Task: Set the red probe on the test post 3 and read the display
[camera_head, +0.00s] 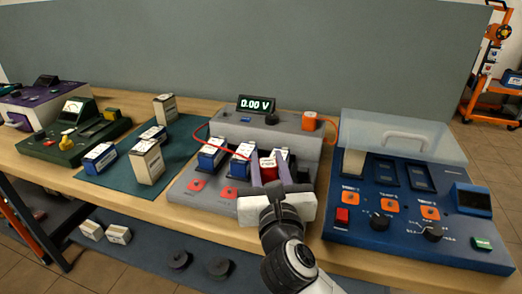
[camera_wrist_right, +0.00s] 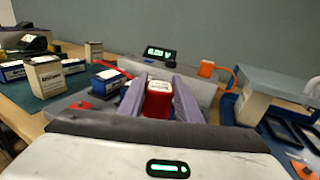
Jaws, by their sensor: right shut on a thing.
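My right gripper (camera_head: 269,170) is shut on the red probe (camera_head: 268,162), over the front right part of the grey tester (camera_head: 215,207). In the right wrist view the red probe (camera_wrist_right: 158,102) sits between the two purple fingers, with its pale top up. The display (camera_head: 256,104) at the back of the tester reads 0.00 V. Two red-orange squares (camera_head: 197,186) (camera_head: 229,192) show on the tester's front; my gripper hides the area to their right. I cannot tell which spot is test post 3, or whether the probe touches anything. My left gripper is not in view.
Blue-and-white batteries (camera_head: 211,153) stand in the tester. An orange block (camera_head: 309,121) with an orange cable sits at its back right. A blue device (camera_head: 336,238) with a raised clear lid (camera_head: 400,133) stands close right. A green mat (camera_head: 115,178) with several boxes lies left.

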